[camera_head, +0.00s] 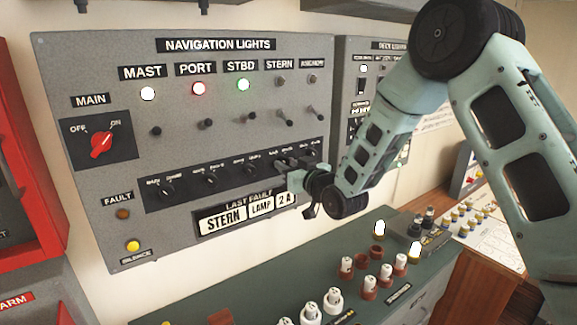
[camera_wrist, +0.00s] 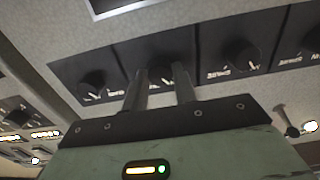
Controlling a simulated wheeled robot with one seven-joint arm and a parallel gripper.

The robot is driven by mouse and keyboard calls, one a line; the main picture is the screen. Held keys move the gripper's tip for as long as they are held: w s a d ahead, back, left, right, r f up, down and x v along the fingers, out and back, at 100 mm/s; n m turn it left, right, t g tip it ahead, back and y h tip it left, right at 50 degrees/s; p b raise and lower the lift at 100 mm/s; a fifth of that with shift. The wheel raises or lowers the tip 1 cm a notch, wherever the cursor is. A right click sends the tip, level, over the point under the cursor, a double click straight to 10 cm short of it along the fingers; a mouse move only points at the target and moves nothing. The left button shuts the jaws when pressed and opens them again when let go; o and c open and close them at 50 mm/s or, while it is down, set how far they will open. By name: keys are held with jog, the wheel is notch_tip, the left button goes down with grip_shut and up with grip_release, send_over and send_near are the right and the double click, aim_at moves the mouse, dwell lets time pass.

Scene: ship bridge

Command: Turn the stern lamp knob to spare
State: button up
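The grey navigation lights panel (camera_head: 100,60) has a dark strip of rotary knobs low down. The stern lamp knob (camera_wrist: 165,72) is in the stern column, second from the right in the head view, where my gripper mostly hides it. My gripper (camera_head: 284,160) is at that knob, with its fingers pointing into the panel. In the wrist view my gripper's fingers (camera_wrist: 160,76) are parted, one on each side of the knob. I cannot tell whether they touch it. The knob's pointer and position labels are too blurred to read.
Neighbouring knobs (camera_wrist: 92,84) (camera_wrist: 240,55) sit close on both sides. Toggle switches (camera_head: 283,115) stick out above the strip. A "STERN LAMP 2A" fault plate (camera_head: 235,213) is below. A green console (camera_head: 235,285) with several fuses stands under the panel.

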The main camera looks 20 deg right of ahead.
jog(key=shift+f+m+b, duration=0.15)
jog(key=shift+m+b, duration=0.15)
jog(key=shift+b, duration=0.2)
jog(key=shift+m+b, duration=5.35)
jog(key=shift+m, duration=1.35)
jog(key=o, duration=1)
jog(key=b+v, duration=0.4)
jog(key=v, duration=1.3)
jog(key=shift+s+r, duration=0.2)
